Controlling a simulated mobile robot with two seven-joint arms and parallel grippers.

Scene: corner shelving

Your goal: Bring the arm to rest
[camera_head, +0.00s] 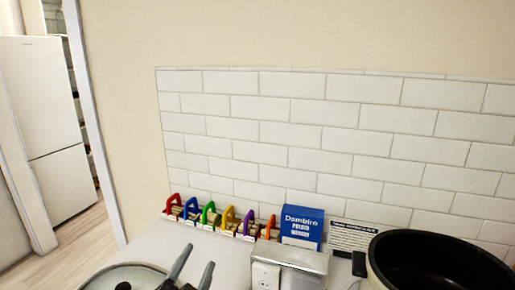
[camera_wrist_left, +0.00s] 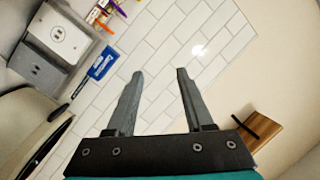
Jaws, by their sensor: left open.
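My left gripper (camera_head: 194,264) shows at the bottom edge of the head view, its two dark fingers apart and pointing up. It is in front of the counter, beside a glass lid. In the left wrist view its fingers (camera_wrist_left: 158,75) are spread with nothing between them, and the tiled wall lies beyond. My right gripper is in neither view.
A row of coloured-handled items (camera_head: 226,219) and a blue box (camera_head: 301,227) stand against the wall. A metal box with a socket (camera_head: 266,276), a large black pot (camera_head: 440,262) and a glass lid (camera_head: 125,277) are nearby. A wooden block (camera_wrist_left: 262,131) shows in the wrist view.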

